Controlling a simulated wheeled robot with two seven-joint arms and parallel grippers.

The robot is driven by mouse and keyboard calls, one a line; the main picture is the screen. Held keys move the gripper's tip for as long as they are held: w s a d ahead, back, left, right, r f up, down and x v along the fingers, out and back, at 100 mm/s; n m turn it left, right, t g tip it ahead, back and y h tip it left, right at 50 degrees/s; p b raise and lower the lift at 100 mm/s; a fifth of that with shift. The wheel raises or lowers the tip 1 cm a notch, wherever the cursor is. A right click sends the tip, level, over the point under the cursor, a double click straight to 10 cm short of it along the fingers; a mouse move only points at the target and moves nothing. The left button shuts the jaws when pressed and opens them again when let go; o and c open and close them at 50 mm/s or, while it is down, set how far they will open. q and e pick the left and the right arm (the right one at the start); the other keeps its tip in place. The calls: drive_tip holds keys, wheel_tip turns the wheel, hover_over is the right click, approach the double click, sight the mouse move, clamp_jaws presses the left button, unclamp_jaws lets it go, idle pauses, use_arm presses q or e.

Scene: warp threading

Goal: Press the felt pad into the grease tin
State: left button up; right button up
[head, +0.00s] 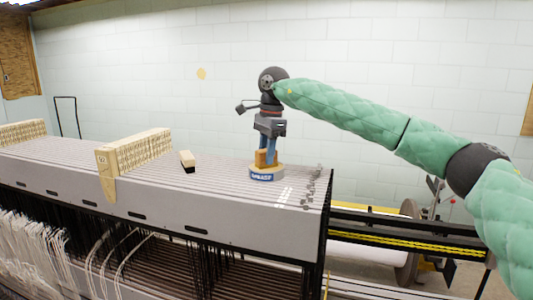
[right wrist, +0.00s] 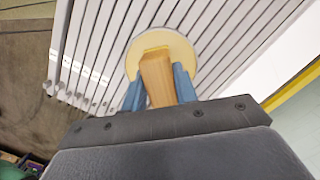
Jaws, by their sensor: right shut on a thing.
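The grease tin (head: 266,174) is a low round tin with a blue label and a yellowish top. It stands on the slatted top of the loom frame, near the right end. My right gripper (head: 268,150) points down over it. Its blue fingers are shut on a wooden block, the handle of the felt pad (head: 263,157). In the right wrist view the wooden handle (right wrist: 157,78) sits between the fingers and overlaps the round cream surface of the tin (right wrist: 180,45). The felt underside is hidden, so I cannot tell how deep it presses. My left gripper is not in view.
A small brush-like block (head: 187,161) with a dark base lies left of the tin. A long pale wooden rack (head: 135,152) stands farther left. Small dark and white pieces (head: 312,185) lie right of the tin near the edge. Bare slats separate the block and the tin.

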drive_tip(key=shift+r+p, duration=1.4)
drive_tip(key=shift+r, duration=2.05)
